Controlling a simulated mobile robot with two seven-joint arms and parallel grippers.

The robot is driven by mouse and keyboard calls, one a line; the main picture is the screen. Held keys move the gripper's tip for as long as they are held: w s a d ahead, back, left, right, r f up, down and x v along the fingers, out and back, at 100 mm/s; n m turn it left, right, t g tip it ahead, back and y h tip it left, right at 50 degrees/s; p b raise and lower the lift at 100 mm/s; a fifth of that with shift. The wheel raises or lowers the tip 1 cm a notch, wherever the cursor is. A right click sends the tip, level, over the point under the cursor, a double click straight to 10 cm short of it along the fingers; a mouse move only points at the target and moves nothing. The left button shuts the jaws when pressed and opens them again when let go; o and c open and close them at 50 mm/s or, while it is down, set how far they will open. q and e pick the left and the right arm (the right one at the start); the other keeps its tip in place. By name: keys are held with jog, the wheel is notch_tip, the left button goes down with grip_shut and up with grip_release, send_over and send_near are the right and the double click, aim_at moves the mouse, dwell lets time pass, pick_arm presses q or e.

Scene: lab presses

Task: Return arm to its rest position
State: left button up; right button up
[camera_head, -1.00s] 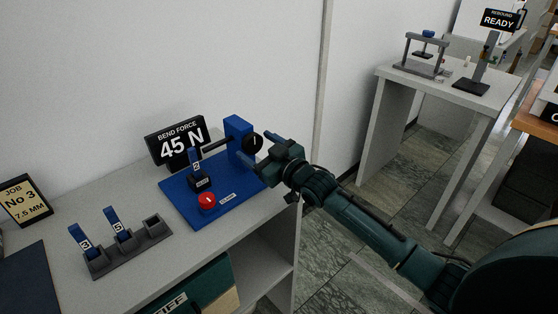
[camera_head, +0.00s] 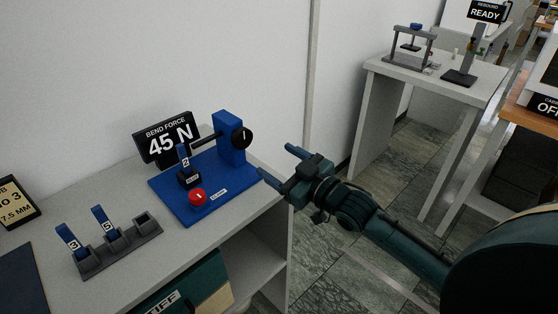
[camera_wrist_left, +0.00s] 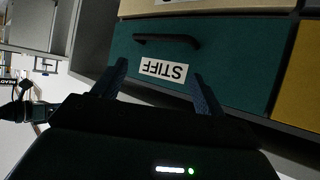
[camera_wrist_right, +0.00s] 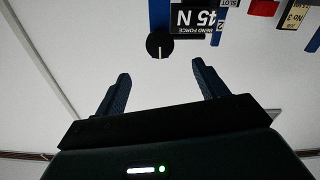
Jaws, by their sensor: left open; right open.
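My right gripper (camera_head: 279,163) is in the head view, to the right of the blue press (camera_head: 231,137). It is open and empty, its blue fingers apart from the press and its black knob (camera_head: 242,136). The right wrist view shows its two fingers (camera_wrist_right: 160,88) spread with the knob (camera_wrist_right: 160,46) beyond them. My left gripper is outside the head view. In the left wrist view its open fingers (camera_wrist_left: 158,85) face a green drawer (camera_wrist_left: 220,65) labelled STIFF, with nothing between them.
The press stands on a grey bench with a red button (camera_head: 197,197), a blue piece marked 2 (camera_head: 184,155) and a 45 N display (camera_head: 167,139). A grey rack (camera_head: 118,246) holds pieces 3 and 5. A second table (camera_head: 440,75) stands at back right. Floor lies between.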

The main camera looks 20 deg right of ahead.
jog(key=s+a+f+m+g+h+p, duration=0.1)
jog(key=s+a+f+g, duration=0.2)
jog(key=s+f, duration=0.6)
jog(key=s+a+f+m+g+h+p, duration=0.1)
jog(key=s+a+f+m+g+p, duration=0.1)
jog(key=s+a+f, duration=0.4)
jog(key=s+f+g, duration=0.1)
jog(key=s+f, duration=0.2)
jog(key=s, duration=0.3)
jog(key=shift+s+a+h+p, duration=0.15)
jog(key=shift+s+h+p, duration=0.15)
jog(key=shift+h, duration=0.1)
